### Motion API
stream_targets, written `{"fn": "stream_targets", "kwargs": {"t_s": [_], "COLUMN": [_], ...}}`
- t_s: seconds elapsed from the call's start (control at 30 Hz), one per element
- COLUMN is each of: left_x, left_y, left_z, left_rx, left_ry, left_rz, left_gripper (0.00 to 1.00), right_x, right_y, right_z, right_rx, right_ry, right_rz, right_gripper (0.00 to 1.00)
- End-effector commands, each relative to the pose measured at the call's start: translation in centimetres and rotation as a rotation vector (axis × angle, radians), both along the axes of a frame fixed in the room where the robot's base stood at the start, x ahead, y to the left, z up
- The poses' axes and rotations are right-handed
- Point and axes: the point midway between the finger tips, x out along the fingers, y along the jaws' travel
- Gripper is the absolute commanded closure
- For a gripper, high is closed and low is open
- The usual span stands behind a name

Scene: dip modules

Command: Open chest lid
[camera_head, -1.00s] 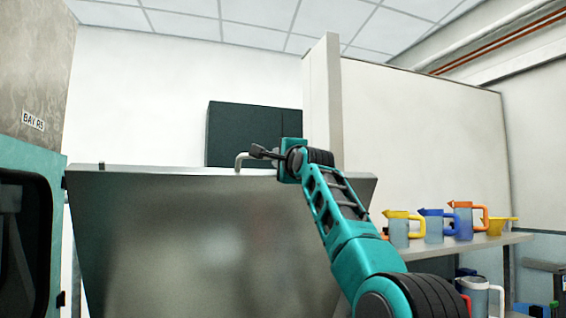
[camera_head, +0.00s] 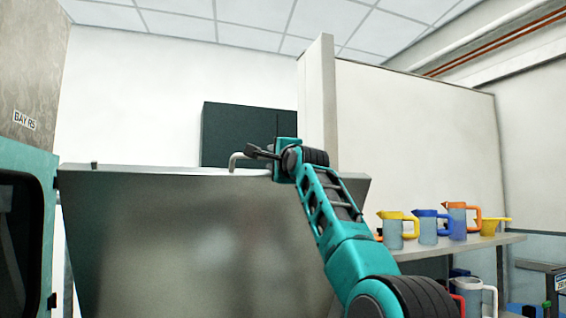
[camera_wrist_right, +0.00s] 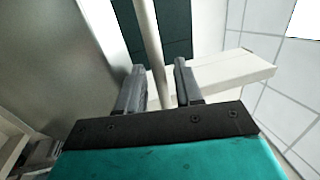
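The chest lid (camera_head: 190,240) is a large grey metal panel, standing raised and tilted in front of me in the head view. It also shows at the left of the right wrist view (camera_wrist_right: 50,60). A pale bent handle bar (camera_head: 236,158) is at its top edge. My right gripper (camera_head: 262,152) is at that edge, beside the handle in the head view. In the right wrist view, the handle bar (camera_wrist_right: 152,50) runs between the two fingers (camera_wrist_right: 160,85), with narrow gaps visible, so the gripper looks open around it. The chest's inside is hidden. My left gripper is out of view.
A shelf (camera_head: 470,246) at the right holds jugs with yellow, blue and orange tops and a yellow funnel (camera_head: 492,225). A white jug (camera_head: 475,295) is below. A teal-framed cabinet (camera_head: 25,160) stands close at the left. A dark wall cabinet (camera_head: 235,120) is behind the lid.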

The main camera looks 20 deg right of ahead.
Motion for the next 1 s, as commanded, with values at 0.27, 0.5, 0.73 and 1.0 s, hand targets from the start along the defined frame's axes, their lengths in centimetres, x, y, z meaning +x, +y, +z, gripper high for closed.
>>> {"fn": "stream_targets", "kwargs": {"t_s": [0.27, 0.5, 0.73, 1.0], "left_x": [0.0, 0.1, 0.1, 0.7], "left_y": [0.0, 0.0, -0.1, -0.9], "left_z": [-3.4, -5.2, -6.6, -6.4], "left_rx": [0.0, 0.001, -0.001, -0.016], "left_ry": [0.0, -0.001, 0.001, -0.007], "left_rz": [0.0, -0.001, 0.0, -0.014], "left_gripper": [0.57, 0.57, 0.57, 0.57], "right_x": [-2.6, -5.5, -8.7, -11.6], "right_y": [-0.1, -0.4, -0.7, -0.9], "right_z": [-1.2, -1.5, -2.0, -2.4], "right_rx": [0.001, 0.0, 0.0, 0.001], "right_ry": [-0.004, -0.003, -0.003, -0.001], "right_rz": [0.0, 0.0, -0.001, 0.0], "right_gripper": [0.65, 0.65, 0.65, 0.65]}}
